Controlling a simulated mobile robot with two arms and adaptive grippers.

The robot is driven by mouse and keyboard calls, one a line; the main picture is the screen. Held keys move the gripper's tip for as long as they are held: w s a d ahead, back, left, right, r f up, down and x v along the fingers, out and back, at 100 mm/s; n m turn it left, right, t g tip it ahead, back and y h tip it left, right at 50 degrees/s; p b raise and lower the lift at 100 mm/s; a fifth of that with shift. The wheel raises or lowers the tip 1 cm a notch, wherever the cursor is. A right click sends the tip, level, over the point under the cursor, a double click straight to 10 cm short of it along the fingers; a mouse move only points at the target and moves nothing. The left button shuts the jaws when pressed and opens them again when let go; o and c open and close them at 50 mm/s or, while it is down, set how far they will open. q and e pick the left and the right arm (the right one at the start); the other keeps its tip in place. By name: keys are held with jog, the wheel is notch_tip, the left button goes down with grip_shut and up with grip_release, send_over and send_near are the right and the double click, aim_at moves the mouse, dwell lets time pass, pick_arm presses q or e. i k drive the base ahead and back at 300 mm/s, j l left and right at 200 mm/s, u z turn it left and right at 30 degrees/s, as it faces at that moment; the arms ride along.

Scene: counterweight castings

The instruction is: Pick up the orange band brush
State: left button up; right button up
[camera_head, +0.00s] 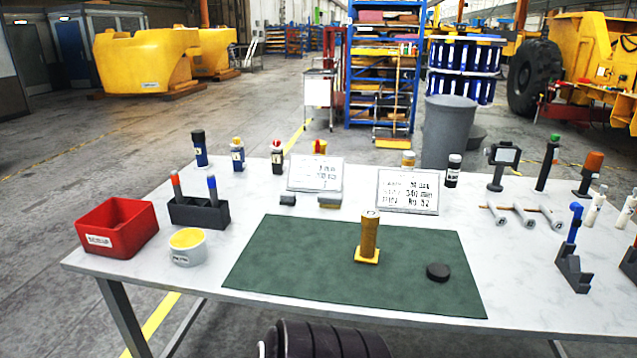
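I cannot clearly make out an orange band brush. A stick with an orange-red top (176,186) stands beside a stick with a blue top (212,190) in a dark holder (199,212) at the left of the table. At the right, an orange-topped piece (593,161) stands on a dark base. White handle-like pieces (597,206) stand near the right edge; their bands are too small to tell. Neither of my grippers is in view.
The white table (225,184) carries a green mat (300,262) with a brass-coloured post (369,238) and a black disc (437,271). A red bin (117,227) and a white cup (187,248) stand at left. Two sign cards (408,191) and several bottles line the back. The mat's left half is clear.

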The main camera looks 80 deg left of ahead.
aim_at(174, 177)
jog(key=u, duration=3.6)
